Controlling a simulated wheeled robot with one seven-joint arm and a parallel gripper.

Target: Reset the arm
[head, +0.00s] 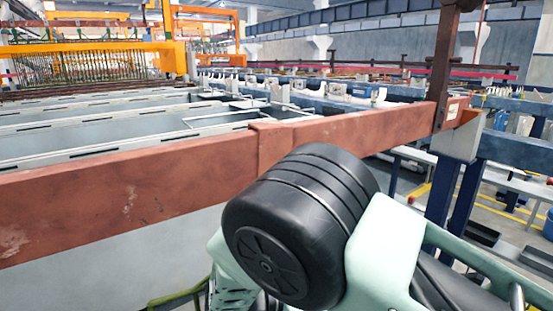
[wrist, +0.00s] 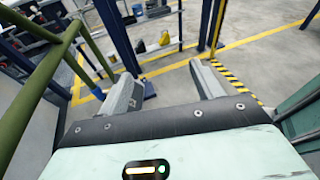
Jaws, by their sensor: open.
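My gripper (wrist: 168,88) shows in the wrist view with its two grey fingers spread wide apart. It is open, and nothing is between the fingers. Beyond it lies grey floor with yellow lines. In the head view a large black and pale green part of my arm fills the lower middle, in front of a rust-red beam. My gripper's fingers do not show in the head view.
The rust-red beam (head: 130,195) crosses the head view close behind my arm, with tanks (head: 60,140) behind it. A brown post (head: 447,70) and blue supports stand at right. In the wrist view a green rail (wrist: 42,88) runs along the left, near the gripper.

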